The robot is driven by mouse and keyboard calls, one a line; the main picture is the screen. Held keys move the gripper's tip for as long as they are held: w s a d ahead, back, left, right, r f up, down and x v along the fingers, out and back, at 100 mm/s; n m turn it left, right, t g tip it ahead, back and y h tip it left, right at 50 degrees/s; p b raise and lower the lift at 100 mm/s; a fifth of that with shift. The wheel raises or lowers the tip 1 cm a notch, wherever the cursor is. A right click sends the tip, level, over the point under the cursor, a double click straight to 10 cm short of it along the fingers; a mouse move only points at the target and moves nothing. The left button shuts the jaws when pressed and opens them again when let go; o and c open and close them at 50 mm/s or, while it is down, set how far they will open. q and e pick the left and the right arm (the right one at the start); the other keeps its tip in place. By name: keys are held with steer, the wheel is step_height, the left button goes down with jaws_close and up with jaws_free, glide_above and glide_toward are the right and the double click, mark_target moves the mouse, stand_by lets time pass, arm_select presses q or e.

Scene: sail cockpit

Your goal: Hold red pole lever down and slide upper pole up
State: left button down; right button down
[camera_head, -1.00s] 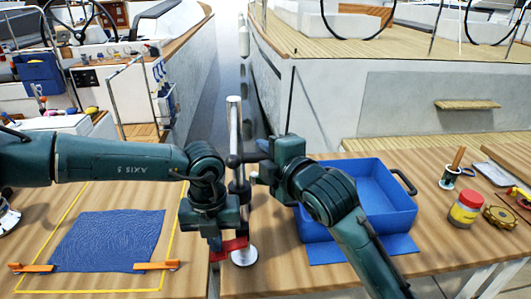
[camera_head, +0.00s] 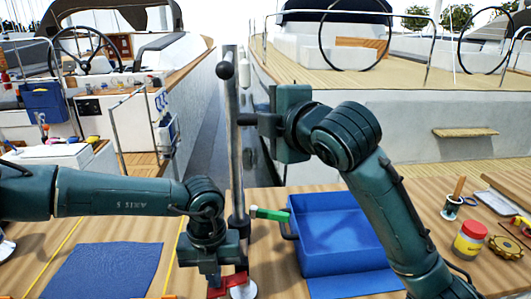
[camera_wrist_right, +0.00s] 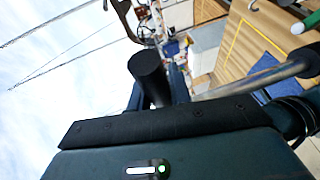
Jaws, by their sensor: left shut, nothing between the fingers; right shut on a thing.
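The silver upper pole (camera_head: 233,150) stands upright in the middle of the head view, with a black knob (camera_head: 226,70) near its top. A dark clamp (camera_head: 238,226) sits around the pole lower down. My right gripper (camera_head: 242,120) is shut on the upper pole, coming from the right below the knob. The pole also crosses the right wrist view (camera_wrist_right: 255,78). My left gripper (camera_head: 213,278) is shut and empty at the pole's foot, its tip over the red lever (camera_head: 238,280). The tip partly hides the lever; I cannot tell how far down it is pressed.
A blue cloth (camera_head: 105,272) lies at left. A jar (camera_head: 469,240) and small tools are at the far right. Boats stand behind; air above the pole is open.

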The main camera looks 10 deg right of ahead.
steer(key=shift+d+r, duration=0.1)
steer(key=shift+r, duration=1.15)
steer(key=c, duration=1.3)
jaws_free()
steer(key=shift+f, duration=0.1)
steer(key=v, duration=1.2)
